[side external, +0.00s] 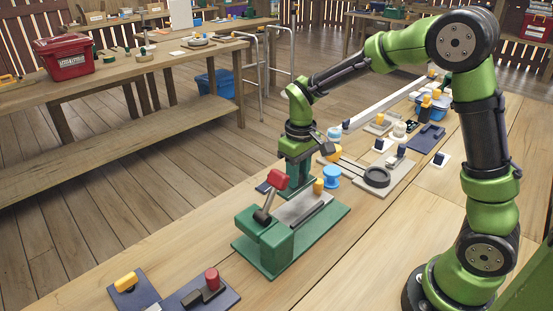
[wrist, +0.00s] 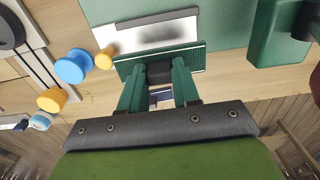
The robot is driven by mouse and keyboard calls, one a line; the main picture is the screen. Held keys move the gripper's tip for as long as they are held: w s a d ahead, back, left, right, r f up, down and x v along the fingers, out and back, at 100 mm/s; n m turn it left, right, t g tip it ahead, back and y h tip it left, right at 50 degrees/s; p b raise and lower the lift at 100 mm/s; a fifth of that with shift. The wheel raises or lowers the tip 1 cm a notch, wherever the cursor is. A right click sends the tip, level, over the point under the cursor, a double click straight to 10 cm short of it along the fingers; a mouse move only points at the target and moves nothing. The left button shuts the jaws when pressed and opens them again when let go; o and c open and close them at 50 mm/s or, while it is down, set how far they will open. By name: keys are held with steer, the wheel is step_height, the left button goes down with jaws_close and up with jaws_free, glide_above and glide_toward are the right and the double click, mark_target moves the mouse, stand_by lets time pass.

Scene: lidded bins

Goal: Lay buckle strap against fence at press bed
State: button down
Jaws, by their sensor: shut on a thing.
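The green press (side external: 262,248) stands on the bench with a red-knobbed lever (side external: 278,180). Its pale metal bed (side external: 303,208) also shows in the wrist view (wrist: 150,36), with a dark grey bar along its far side and a ridged green strip (wrist: 185,59) along its near side. I cannot tell which is the fence. My gripper (side external: 295,182) is at the bed's far left edge in the side view. In the wrist view its green fingers (wrist: 158,78) are shut on a small dark piece (wrist: 160,73), probably the buckle strap. Most of it is hidden between the fingers.
A blue spool (side external: 331,177) and a yellow knob (side external: 318,186) stand close beside the bed. A grey plate with a black ring (side external: 377,177) lies beyond. Pads with yellow and red knobs lie at the front. Bare bench is right of the press.

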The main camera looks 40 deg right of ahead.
steer(key=shift+f, duration=0.1)
steer(key=shift+f, duration=3.05)
steer(key=shift+f, duration=0.3)
steer(key=c, duration=0.7)
jaws_free()
steer(key=shift+c, duration=0.2)
step_height(320, 180, up, 17)
